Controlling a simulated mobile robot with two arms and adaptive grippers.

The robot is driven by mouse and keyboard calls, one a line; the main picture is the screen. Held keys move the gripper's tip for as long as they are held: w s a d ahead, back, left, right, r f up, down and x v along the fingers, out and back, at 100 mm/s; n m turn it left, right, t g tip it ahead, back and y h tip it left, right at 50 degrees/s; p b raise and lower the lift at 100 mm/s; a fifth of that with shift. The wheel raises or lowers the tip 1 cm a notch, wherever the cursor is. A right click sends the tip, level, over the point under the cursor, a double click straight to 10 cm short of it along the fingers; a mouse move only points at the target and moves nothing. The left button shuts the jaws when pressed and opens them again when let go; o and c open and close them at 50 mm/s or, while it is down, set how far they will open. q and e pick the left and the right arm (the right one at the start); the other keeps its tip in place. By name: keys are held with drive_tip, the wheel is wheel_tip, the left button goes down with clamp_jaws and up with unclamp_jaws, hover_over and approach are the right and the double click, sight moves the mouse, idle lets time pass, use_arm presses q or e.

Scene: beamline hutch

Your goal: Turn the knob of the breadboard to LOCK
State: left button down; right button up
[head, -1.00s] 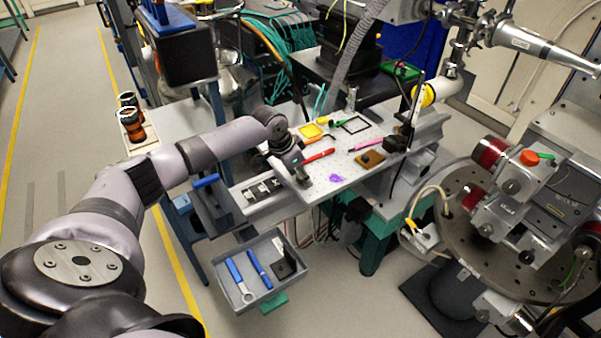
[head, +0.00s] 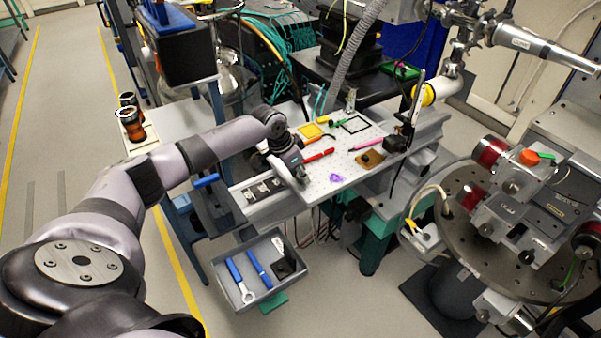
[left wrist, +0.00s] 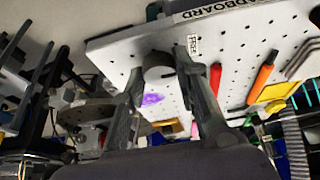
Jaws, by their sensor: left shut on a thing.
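The breadboard (head: 346,168) is a pale perforated plate on the bench; it also shows in the left wrist view (left wrist: 118,45), with a dark "...ADBOARD" label along its edge. The knob (left wrist: 158,67) is a grey cylinder at the plate's near side, beside a small white tag reading FREE (left wrist: 193,44). My left gripper (head: 300,176) is at the plate's near left edge. In the left wrist view its fingers (left wrist: 160,76) are shut on the knob, one on each side. In the head view the gripper hides the knob. The knob's pointer cannot be made out. My right gripper is not in view.
A red marker (head: 319,155), a pink pen (head: 366,145), a yellow square (head: 311,130), a brown block (head: 369,158) and a purple patch (head: 336,177) lie on the plate. A grey tray (head: 233,296) with blue-handled tools sits below. A round metal stage (head: 462,232) stands at right.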

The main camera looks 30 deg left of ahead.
use_arm(q)
drive_tip(key=m+h+b, duration=0.1)
drive_tip(key=m, duration=0.2)
drive_tip(key=shift+w+f+m+g, duration=0.1)
drive_tip(key=shift+m+g, duration=0.2)
drive_tip(key=m+g+h+b, duration=0.1)
drive_tip(key=m+b, duration=0.1)
drive_tip(key=m, duration=0.1)
drive_tip(key=shift+w+a+f+m, duration=0.1)
drive_tip(key=shift+m, duration=0.2)
drive_tip(key=m+g+b, duration=0.1)
drive_tip(key=m+b, duration=0.1)
drive_tip(key=m+g+b, duration=0.1)
drive_tip(key=m+b, duration=0.1)
drive_tip(key=m, duration=0.1)
drive_tip(key=shift+w+h+b, duration=0.15)
drive_tip(key=shift+h+b, duration=0.2)
drive_tip(key=shift+h, duration=0.05)
drive_tip(key=shift+m+g+b, duration=0.55)
drive_tip(key=shift+m+b, duration=0.5)
drive_tip(key=shift+m, duration=0.3)
drive_tip(key=shift+m+g+b, duration=0.55)
drive_tip(key=shift+m+b, duration=0.45)
drive_tip(key=shift+m, duration=0.35)
drive_tip(key=shift+y, duration=0.3)
drive_tip(key=shift+r, duration=0.2)
drive_tip(key=c, duration=1.2)
unclamp_jaws()
drive_tip(key=shift+c, duration=0.2)
